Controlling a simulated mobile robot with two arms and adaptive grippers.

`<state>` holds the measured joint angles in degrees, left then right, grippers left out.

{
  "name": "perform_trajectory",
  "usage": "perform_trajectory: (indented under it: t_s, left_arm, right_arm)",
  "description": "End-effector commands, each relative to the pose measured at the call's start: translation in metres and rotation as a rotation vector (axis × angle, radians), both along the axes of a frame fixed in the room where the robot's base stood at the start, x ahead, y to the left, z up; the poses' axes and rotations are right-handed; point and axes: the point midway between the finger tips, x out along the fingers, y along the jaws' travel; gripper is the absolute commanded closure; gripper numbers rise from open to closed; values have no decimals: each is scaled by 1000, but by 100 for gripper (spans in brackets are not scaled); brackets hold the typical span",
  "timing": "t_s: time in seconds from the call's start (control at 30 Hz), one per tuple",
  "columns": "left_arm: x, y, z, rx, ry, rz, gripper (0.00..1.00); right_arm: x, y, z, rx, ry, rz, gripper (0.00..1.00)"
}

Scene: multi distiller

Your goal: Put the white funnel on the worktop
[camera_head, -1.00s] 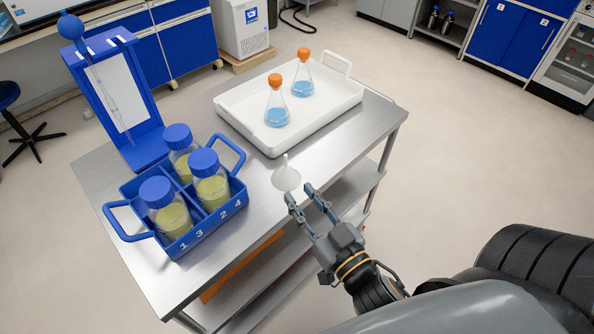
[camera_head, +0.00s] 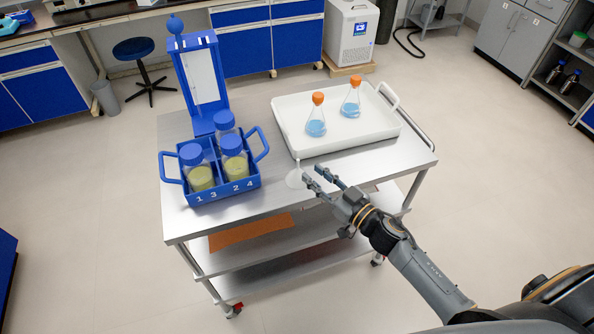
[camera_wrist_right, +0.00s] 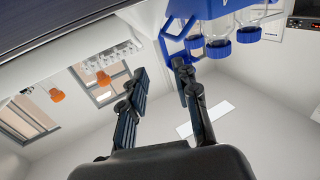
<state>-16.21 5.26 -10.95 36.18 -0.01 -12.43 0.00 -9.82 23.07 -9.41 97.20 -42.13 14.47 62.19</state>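The white funnel (camera_head: 294,180) stands wide end down and stem up on the steel cart top (camera_head: 245,208), near its front edge, between the blue bottle carrier and the white tray. My right gripper (camera_head: 312,172) reaches in from the right, with its fingertips close beside the funnel. I cannot tell whether they touch it. In the right wrist view the gripper (camera_wrist_right: 159,75) has its fingers apart, with nothing visible between them, and the funnel cannot be made out. My left gripper is not in view.
The blue carrier (camera_head: 215,187) holds bottles of yellow liquid. A blue stand (camera_head: 207,112) is behind it. The white tray (camera_head: 350,143) holds two orange-capped flasks (camera_head: 316,127) of blue liquid. Bare cart top lies between carrier and tray. Lab benches line the back.

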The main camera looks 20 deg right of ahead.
Motion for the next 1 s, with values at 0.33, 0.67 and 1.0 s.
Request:
perform_trajectory:
  t_s: [0.33, 0.67, 1.0]
  left_arm:
    - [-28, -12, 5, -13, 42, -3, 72]
    - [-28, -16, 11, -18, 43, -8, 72]
    - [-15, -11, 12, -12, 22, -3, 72]
  right_arm:
    - [31, 15, 0, 2, 0, -2, 70]
    - [68, 33, -3, 1, -1, -1, 70]
    - [69, 33, -4, 0, 1, -1, 88]
